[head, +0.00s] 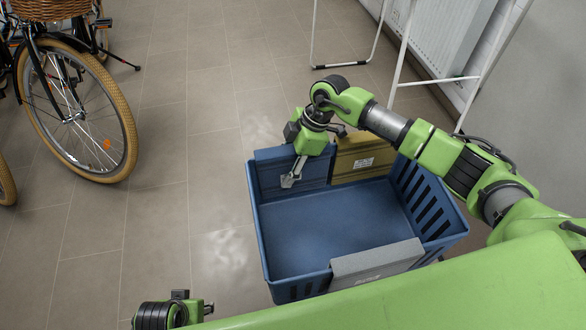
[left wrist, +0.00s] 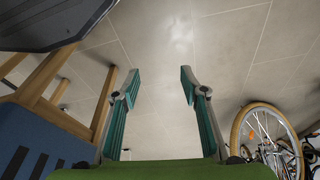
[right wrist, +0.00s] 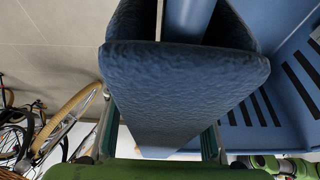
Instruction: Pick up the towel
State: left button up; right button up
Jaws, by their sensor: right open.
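A blue towel (head: 288,172) hangs folded over the back-left rim of a blue slatted basket (head: 310,220). My right gripper (head: 291,178) is open at this towel, with a fingertip showing on the basket's inner side. In the right wrist view the blue towel (right wrist: 185,85) fills the space between the two fingers; contact is hard to tell. An olive-yellow towel (head: 362,158) hangs over the back rim beside it, and a grey towel (head: 375,263) over the front rim. My left gripper (left wrist: 158,85) is open and empty, pointing at bare floor.
The basket's floor is bare. Bicycles (head: 75,110) stand at the left. A white metal rack (head: 345,65) and a radiator (head: 440,35) are at the back right. The tiled floor left of the basket is clear.

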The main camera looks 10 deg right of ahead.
pick_arm(q)
jog(key=shift+f, duration=0.35)
pick_arm(e)
jog(key=shift+f, duration=0.1)
pick_arm(q)
jog(key=shift+f, duration=0.2)
pick_arm(e)
jog(key=shift+f, duration=0.1)
pick_arm(q)
jog(key=shift+f, duration=0.15)
jog(key=shift+s+f, duration=0.2)
jog(key=shift+f, duration=0.05)
dwell(0.4)
pick_arm(e)
grip_shut()
